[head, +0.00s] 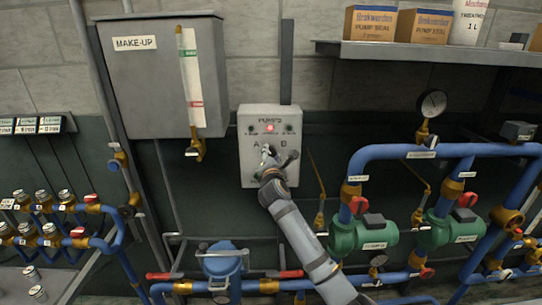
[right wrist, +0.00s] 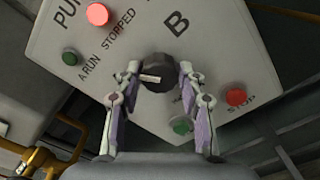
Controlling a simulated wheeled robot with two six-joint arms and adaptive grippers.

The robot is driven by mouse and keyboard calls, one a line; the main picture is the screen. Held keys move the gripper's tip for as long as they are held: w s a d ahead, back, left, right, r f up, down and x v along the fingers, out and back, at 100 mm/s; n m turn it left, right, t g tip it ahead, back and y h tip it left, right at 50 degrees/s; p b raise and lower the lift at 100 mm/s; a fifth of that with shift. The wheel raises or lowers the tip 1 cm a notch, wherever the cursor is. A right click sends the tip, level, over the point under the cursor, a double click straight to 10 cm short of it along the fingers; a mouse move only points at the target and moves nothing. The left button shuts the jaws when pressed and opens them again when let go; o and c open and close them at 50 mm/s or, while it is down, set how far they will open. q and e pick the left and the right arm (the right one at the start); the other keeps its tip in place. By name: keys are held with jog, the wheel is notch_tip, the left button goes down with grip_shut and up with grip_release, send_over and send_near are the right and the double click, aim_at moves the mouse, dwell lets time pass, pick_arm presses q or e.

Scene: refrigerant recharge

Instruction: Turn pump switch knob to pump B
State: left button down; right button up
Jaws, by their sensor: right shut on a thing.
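The pump switch knob (right wrist: 160,72) is a dark round knob on the grey pump control box (head: 265,115). My right gripper (right wrist: 160,76) is shut on it, with a finger on either side. The knob's white mark lies toward the left finger in the right wrist view, not toward the letter B above it. In the head view my right gripper (head: 268,152) reaches up to the box front from below and largely hides the knob. The letters A and B show on the panel above it. My left gripper is in neither view.
A red lamp (right wrist: 97,14) is lit on the box. A red stop button (right wrist: 236,97) and a green button (right wrist: 181,125) sit close to the fingers. Blue pipes with green pumps (head: 362,233) stand at right; a make-up tank (head: 150,80) hangs at left.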

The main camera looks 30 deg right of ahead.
jog(key=m, duration=0.3)
jog(key=shift+f+m+b, duration=0.15)
jog(key=shift+m+b, duration=0.2)
jog(key=shift+m, duration=0.05)
jog(key=m+b, duration=0.1)
jog(key=m, duration=0.2)
jog(key=shift+f, duration=0.1)
jog(key=shift+m+b, duration=2.15)
jog(key=shift+m, duration=2.15)
jog(key=o, duration=1.2)
jog(key=shift+c, duration=0.2)
